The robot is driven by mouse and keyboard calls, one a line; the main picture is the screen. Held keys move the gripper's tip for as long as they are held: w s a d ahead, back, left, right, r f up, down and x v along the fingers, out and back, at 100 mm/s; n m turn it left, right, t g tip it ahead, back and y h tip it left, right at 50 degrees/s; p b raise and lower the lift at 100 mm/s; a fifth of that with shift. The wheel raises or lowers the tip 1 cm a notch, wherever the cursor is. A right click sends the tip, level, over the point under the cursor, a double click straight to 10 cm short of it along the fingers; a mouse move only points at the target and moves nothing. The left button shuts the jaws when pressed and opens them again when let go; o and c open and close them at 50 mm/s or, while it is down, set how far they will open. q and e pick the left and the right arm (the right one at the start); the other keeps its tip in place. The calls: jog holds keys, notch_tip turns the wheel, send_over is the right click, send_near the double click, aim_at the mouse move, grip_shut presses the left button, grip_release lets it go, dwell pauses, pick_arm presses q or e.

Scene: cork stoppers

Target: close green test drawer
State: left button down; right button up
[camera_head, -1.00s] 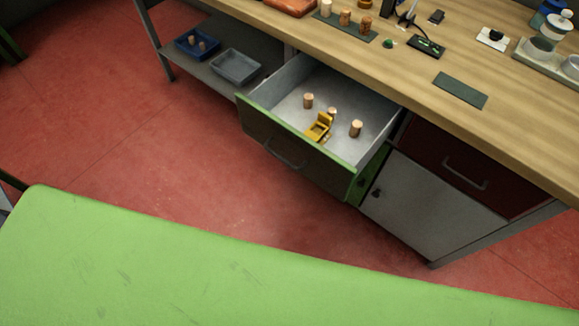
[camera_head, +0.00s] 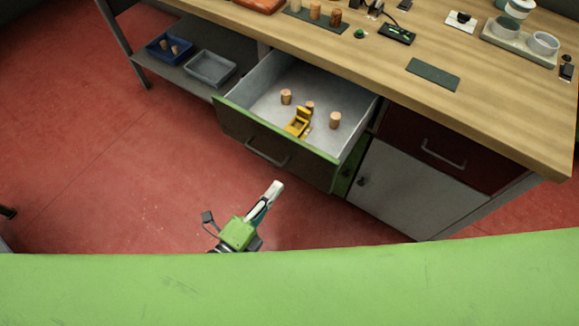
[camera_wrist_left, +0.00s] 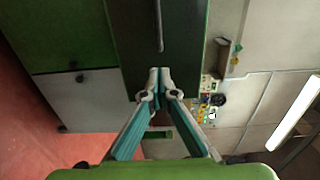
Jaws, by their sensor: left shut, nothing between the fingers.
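The green test drawer (camera_head: 275,142) is pulled well out from under the workbench. It has a dark front, a green rim and a grey handle (camera_head: 268,153). Inside are several cork stoppers (camera_head: 335,120) and a small yellow object (camera_head: 298,122). My left gripper (camera_head: 277,187) is shut and empty, in front of the drawer front and apart from it in the head view. In the left wrist view the shut fingertips (camera_wrist_left: 159,73) point toward a dark panel with a bar handle (camera_wrist_left: 160,25). The right gripper is not in view.
The wooden benchtop (camera_head: 500,95) holds corks, a dark green mat (camera_head: 433,74) and a tray with cups (camera_head: 507,38). Right of the drawer are a dark red drawer (camera_head: 430,140) and a white cabinet door (camera_head: 415,190). A lower shelf holds two bins (camera_head: 210,68).

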aim_at(297, 161)
pick_arm(q)
jog(key=x, duration=0.7)
jog(key=shift+w+d, duration=0.15)
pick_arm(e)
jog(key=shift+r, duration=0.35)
